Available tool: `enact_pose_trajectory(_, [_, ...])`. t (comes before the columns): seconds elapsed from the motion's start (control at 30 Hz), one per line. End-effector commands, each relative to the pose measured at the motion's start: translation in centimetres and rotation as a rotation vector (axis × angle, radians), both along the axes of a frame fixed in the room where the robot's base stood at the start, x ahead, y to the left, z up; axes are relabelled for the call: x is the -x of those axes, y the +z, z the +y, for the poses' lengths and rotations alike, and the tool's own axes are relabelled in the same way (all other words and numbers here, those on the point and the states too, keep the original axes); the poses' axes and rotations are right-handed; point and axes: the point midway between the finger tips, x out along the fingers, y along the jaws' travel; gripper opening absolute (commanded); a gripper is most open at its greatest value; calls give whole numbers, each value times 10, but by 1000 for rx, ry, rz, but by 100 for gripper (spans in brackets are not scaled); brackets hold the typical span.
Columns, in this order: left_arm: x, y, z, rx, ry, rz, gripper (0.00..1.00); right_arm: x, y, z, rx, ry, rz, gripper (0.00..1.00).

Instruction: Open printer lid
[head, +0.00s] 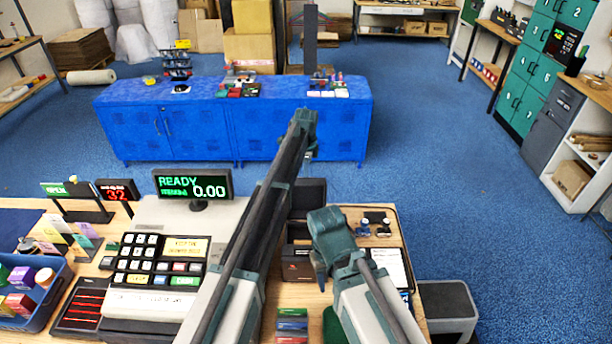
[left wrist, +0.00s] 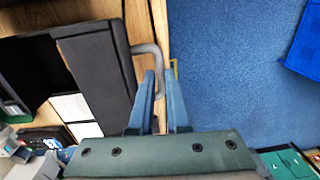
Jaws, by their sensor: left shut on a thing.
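The printer (head: 298,262) is a dark box on the wooden counter, partly hidden by my arms. A dark panel, which looks like its lid (head: 310,196), stands raised at its back. In the left wrist view the dark lid (left wrist: 97,75) has a curved grey handle (left wrist: 153,56) at its edge. My left gripper (head: 308,155) is above and beyond the lid; its blue fingers (left wrist: 163,98) are shut on the handle. My right gripper (head: 320,278) hangs beside the printer's right side; its finger gap is not clear.
A cash register (head: 150,270) and a READY display (head: 193,184) stand left of the printer. A blue bin (head: 40,300) of small boxes is at far left. A clipboard (head: 391,265) lies right of the printer. A blue cabinet (head: 190,130) stands across open floor.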

Motion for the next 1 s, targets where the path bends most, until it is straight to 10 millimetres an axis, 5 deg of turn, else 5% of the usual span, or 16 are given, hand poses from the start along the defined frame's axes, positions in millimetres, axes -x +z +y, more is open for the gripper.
enact_pose_trajectory(0.43, [-11, 0, 2, -1, 3, -19, 0, 0, 0, 0, 0, 0, 0, 50])
enact_pose_trajectory(0.5, [-11, 0, 1, -1, 3, -18, 20, 0, 0, 0, 0, 0, 0, 50])
enact_pose_trajectory(0.63, [-10, 0, 1, 0, 3, -17, 43, 0, 0, 0, 0, 0, 0, 50])
enact_pose_trajectory(1.0, [-6, 2, 0, 1, 1, -13, 45, 0, 2, 0, 0, 0, 0, 50])
